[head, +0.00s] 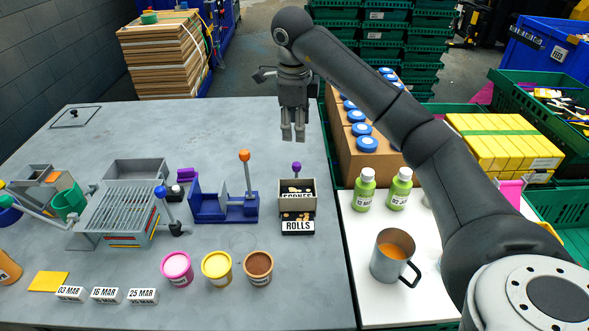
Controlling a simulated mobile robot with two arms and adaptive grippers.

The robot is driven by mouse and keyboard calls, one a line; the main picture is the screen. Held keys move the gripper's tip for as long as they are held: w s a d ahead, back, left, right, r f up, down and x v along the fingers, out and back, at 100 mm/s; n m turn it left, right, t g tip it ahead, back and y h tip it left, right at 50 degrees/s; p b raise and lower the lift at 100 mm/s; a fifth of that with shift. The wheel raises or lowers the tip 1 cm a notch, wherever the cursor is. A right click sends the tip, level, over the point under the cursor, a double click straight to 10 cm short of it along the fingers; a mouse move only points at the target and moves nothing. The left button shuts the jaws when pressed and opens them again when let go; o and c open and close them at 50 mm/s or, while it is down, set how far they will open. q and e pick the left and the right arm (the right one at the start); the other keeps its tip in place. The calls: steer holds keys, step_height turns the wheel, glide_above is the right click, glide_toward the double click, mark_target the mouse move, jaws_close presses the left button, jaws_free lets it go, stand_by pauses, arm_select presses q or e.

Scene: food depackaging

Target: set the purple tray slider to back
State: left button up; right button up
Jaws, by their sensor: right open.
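The purple knob (296,167) of the tray slider stands upright on a short stem at the far end of a small grey tray (313,202). The tray carries a "SCONES" label, partly cut off, and a "ROLLS" label (298,226) in front. Most of the slider below the knob is hidden by the tray. My right gripper (293,138) points down, open and empty, above and behind the purple knob in the picture, apart from it. My left gripper is not in view.
Left of the tray stand a blue fixture (225,216) with an orange-knobbed lever and a grey slatted rack (118,207) with a blue-knobbed lever. Several tubs, including a brown one (258,268), stand in front. Green bottles and a mug (388,262) are to the right.

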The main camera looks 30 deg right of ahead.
mark_target(296, 164)
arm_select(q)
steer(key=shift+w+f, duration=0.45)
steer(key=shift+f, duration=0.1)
arm_select(e)
steer(key=f, duration=0.4)
steer(key=w+d+f, duration=0.1)
steer(key=f, duration=0.8)
steer(key=shift+w+d+f, duration=0.2)
steer(key=shift+w+f, duration=0.2)
jaws_close()
